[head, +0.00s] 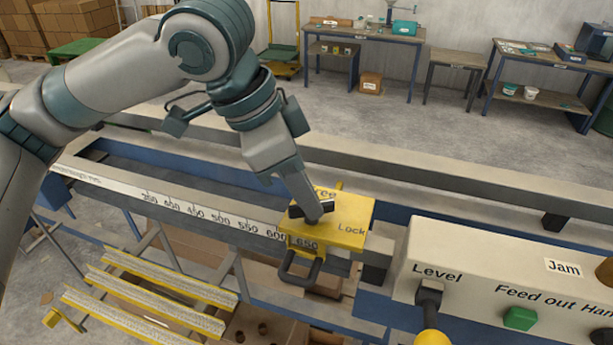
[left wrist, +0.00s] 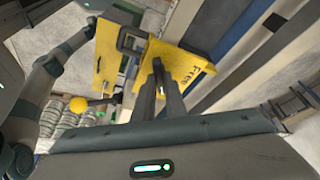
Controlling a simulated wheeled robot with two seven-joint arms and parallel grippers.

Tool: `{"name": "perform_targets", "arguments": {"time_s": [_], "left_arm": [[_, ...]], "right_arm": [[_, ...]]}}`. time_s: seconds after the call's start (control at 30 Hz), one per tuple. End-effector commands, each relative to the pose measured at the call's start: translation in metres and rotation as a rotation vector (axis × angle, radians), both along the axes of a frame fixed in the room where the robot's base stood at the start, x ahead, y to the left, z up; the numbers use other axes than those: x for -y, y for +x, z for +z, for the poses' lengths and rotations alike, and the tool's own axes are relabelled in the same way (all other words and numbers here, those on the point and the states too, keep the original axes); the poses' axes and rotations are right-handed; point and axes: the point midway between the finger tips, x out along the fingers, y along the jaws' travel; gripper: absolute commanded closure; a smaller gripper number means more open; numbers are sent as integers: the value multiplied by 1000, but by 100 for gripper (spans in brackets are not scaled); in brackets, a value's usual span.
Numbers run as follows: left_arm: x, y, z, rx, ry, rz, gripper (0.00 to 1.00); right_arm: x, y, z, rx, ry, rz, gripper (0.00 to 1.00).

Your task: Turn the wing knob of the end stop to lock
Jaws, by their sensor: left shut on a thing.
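The end stop (head: 350,212) is a yellow block on the ruled rail in the head view, with "Free" at its far edge and "Lock" at its right. Its black wing knob (head: 328,206) sits on top, lying roughly left to right. My left gripper (head: 311,214) reaches down from above, its fingers shut on the wing knob and covering its middle. The right gripper does not show.
A black loop handle (head: 300,271) hangs at the end stop's front. The ruled rail (head: 190,206) runs left. A control box (head: 470,265) with a yellow-tipped Level lever (head: 431,338) and a green button (head: 519,318) stands close right. Yellow-edged roller bars (head: 150,300) lie front left.

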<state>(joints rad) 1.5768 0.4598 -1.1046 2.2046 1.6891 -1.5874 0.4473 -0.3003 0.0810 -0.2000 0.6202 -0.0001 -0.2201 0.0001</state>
Motion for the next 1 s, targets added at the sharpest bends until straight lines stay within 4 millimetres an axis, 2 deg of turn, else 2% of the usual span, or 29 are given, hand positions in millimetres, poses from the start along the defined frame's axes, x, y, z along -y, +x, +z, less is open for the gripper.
{"name": "perform_targets", "arguments": {"time_s": [0.03,0.3,0.63,1.0], "left_arm": [[0,1,6,-3,-4,-40,100],[0,3,4,-1,-4,-290,100],[0,5,2,3,-3,-510,100],[0,5,1,4,-1,-580,100]], "right_arm": [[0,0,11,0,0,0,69],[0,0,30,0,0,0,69],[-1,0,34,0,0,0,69],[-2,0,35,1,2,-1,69]]}}
